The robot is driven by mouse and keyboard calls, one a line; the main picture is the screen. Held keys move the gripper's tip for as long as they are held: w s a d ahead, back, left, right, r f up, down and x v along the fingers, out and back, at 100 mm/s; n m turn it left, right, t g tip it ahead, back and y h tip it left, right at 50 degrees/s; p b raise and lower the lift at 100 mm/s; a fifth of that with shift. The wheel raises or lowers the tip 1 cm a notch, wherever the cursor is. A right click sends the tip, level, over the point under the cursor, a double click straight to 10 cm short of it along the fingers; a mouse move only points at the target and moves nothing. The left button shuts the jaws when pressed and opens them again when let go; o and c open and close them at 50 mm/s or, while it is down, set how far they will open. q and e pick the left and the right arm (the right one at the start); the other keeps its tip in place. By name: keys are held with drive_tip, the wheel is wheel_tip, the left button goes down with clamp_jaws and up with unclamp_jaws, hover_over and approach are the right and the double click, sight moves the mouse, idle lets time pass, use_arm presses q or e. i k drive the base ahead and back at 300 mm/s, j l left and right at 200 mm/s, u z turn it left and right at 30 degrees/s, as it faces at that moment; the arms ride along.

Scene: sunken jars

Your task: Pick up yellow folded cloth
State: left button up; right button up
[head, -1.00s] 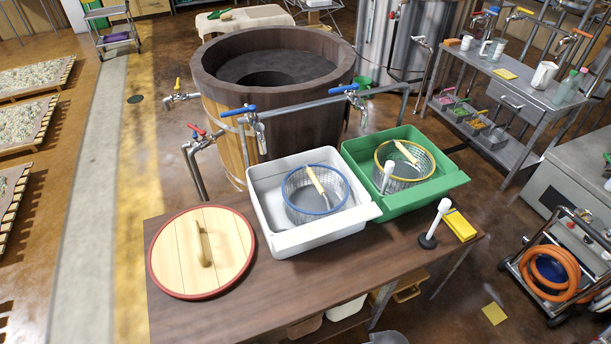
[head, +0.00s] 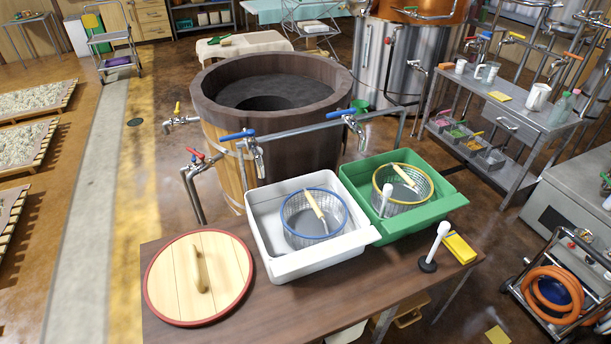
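A yellow folded cloth (head: 459,248) lies at the right end of the brown wooden table (head: 340,292). It is just right of a white-handled tool with a dark round base (head: 435,247). Another flat yellow piece (head: 497,335) lies on the floor at the bottom right, partly cut off by the frame. A small yellow piece (head: 500,96) lies on the metal cart at the back right. Neither of my grippers shows in the head view.
A white tub (head: 265,255) and a green tub (head: 440,214), each with a wire basket, stand on the table left of the cloth. A round wooden lid (head: 222,305) lies at the table's left. A trolley with an orange hose (head: 551,300) stands right of the table.

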sight(453, 242)
drive_tip(key=z, duration=1.2)
